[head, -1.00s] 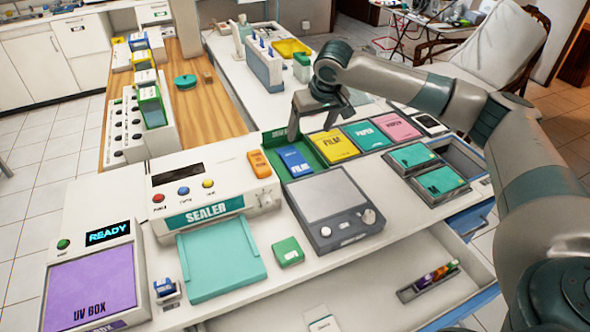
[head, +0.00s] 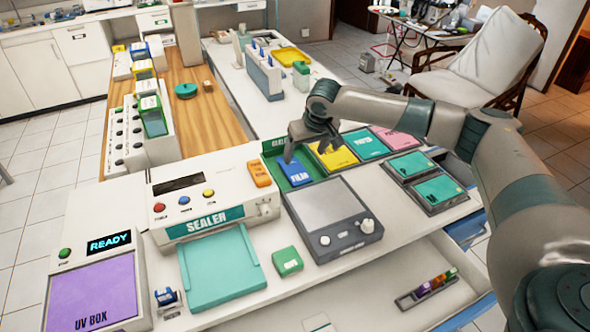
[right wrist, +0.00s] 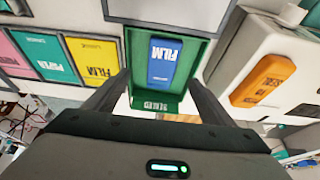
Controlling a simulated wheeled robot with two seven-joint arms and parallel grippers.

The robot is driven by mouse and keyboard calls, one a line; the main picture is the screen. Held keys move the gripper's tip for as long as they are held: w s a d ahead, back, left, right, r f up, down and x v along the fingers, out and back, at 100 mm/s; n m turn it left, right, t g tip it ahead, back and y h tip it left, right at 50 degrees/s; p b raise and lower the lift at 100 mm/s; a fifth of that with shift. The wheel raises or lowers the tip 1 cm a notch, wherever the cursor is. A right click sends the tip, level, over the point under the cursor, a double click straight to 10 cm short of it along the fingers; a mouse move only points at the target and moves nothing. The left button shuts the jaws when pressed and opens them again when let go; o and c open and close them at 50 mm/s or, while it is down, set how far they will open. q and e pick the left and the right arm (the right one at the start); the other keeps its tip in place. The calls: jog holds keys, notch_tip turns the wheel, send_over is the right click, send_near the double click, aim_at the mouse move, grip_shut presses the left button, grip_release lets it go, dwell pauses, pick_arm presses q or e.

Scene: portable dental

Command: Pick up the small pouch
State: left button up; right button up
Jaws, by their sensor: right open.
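A small blue pouch marked FILM (head: 299,176) lies in a green tray (head: 271,147) behind the grey scale. It also shows in the right wrist view (right wrist: 165,62), flat inside the tray's rim. My right gripper (head: 309,153) is open and empty above the tray, with its fingers pointing down. In the right wrist view its two fingers (right wrist: 158,78) stand apart on either side of the blue pouch, apparently above it. The gripper partly covers the tray in the head view. My left gripper is out of view.
A yellow FILM pouch (head: 333,155), a teal one (head: 363,144) and a pink one (head: 395,138) lie in a row to the right. The sealer (head: 205,225) with an orange block (head: 259,173) stands left. The scale (head: 331,212) stands in front.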

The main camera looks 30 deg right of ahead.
jog(key=p, duration=0.1)
send_near(295, 170)
jog(key=f, duration=0.3)
jog(key=shift+d, duration=0.3)
jog(key=shift+w+a+f+p, duration=0.15)
jog(key=shift+w+f+p, duration=0.4)
jog(key=shift+p, duration=0.25)
jog(key=x, duration=0.1)
jog(key=p+x, duration=0.1)
jog(key=shift+w+a+f, duration=0.15)
jog(key=shift+w, duration=0.2)
jog(key=shift+w+f, duration=0.2)
jog(key=shift+f, duration=0.3)
jog(key=c, duration=1.2)
jog(key=shift+r, duration=0.15)
